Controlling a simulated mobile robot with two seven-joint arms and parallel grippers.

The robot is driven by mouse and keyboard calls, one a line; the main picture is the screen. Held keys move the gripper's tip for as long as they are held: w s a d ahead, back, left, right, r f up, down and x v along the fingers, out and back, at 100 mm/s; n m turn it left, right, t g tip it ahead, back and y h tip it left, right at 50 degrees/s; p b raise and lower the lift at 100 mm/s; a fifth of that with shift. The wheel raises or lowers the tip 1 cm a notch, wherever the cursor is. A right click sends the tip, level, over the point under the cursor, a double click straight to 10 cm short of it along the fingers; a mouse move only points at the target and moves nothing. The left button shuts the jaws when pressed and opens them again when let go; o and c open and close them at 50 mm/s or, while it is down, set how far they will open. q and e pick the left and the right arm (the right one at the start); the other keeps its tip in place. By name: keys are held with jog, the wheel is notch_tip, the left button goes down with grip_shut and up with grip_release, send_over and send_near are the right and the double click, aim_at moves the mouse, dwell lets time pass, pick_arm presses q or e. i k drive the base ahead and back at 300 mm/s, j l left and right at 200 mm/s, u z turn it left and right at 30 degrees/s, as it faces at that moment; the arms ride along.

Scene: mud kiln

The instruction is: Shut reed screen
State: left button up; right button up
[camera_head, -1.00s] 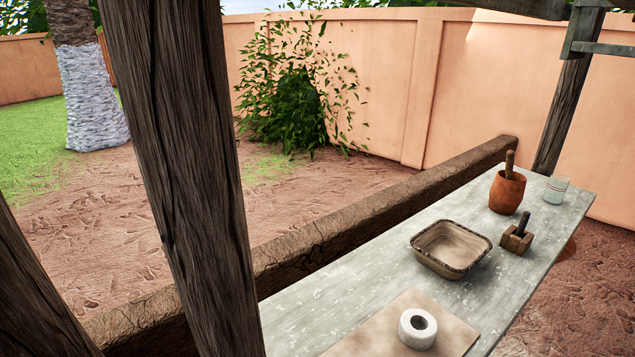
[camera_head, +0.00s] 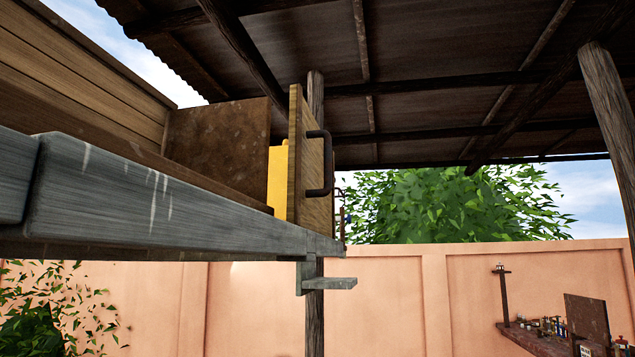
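A tan panel (camera_head: 310,160) with a dark bar handle (camera_head: 322,163) stands upright at the right end of a raised grey beam or shelf, seen nearly edge-on. It may be the reed screen, but I cannot tell for sure. Left of it is a brown rusty-looking board (camera_head: 218,150). Between them a strip of a yellow thing (camera_head: 279,180) shows, mostly hidden. How far the panel is open or shut cannot be told from this angle. Neither of my grippers is in view.
The grey beam (camera_head: 170,195) runs from the left edge toward the middle, with a bracket (camera_head: 325,283) below its end. A wooden post (camera_head: 612,110) is at right. A wall shelf (camera_head: 535,343) with small items is low right. Open air lies between.

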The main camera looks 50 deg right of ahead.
aim_at(311, 205)
jog(key=k+l, duration=0.1)
jog(key=l, duration=0.6)
jog(key=k+l+u, duration=0.1)
jog(key=l, duration=0.25)
jog(key=l+u, duration=0.25)
jog(key=l, duration=2.35)
jog(key=j, duration=0.25)
jog(key=i+j, duration=0.1)
jog(key=j, duration=0.2)
